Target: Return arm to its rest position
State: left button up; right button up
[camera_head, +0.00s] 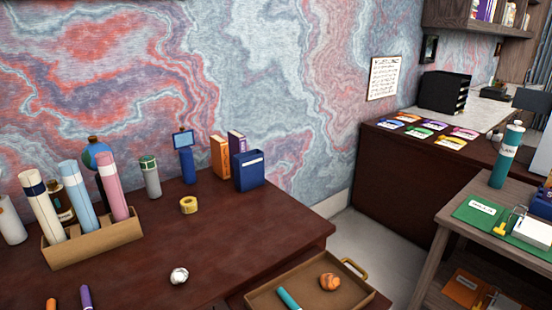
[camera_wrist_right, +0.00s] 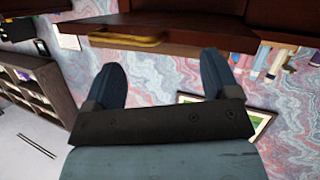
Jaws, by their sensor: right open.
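My right gripper (camera_wrist_right: 161,65) shows in the right wrist view, its two blue-grey fingers spread wide apart with nothing between them. The wrist view appears upside down. A drawer front with a yellow handle (camera_wrist_right: 125,41) lies beyond the fingertips, apart from them as far as I can tell. Neither arm shows in the head view, and my left gripper is in no view. The dark reddish-brown desk (camera_head: 240,225) fills the lower left of the head view.
An open drawer tray (camera_head: 262,301) at the desk's front right holds an orange ball (camera_head: 329,281) and a teal stick (camera_head: 288,299). A box of rolled tubes (camera_head: 95,242), a yellow tape roll (camera_head: 188,205) and a white ball (camera_head: 179,275) are on the desk. A side table (camera_head: 448,218) stands right.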

jog(key=s+d+f+m+g, duration=0.2)
jog(key=s+f+m+g, duration=0.1)
jog(key=s+f, duration=0.25)
pick_arm(q)
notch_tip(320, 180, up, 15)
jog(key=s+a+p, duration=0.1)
jog(key=p, duration=1.9)
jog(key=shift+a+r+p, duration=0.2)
jog(key=shift+p, duration=0.1)
pick_arm(e)
notch_tip(320, 180, up, 16)
jog(key=d+h, duration=0.1)
jog(key=shift+s, duration=0.35)
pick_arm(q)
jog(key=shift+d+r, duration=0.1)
pick_arm(e)
jog(key=shift+r, duration=0.15)
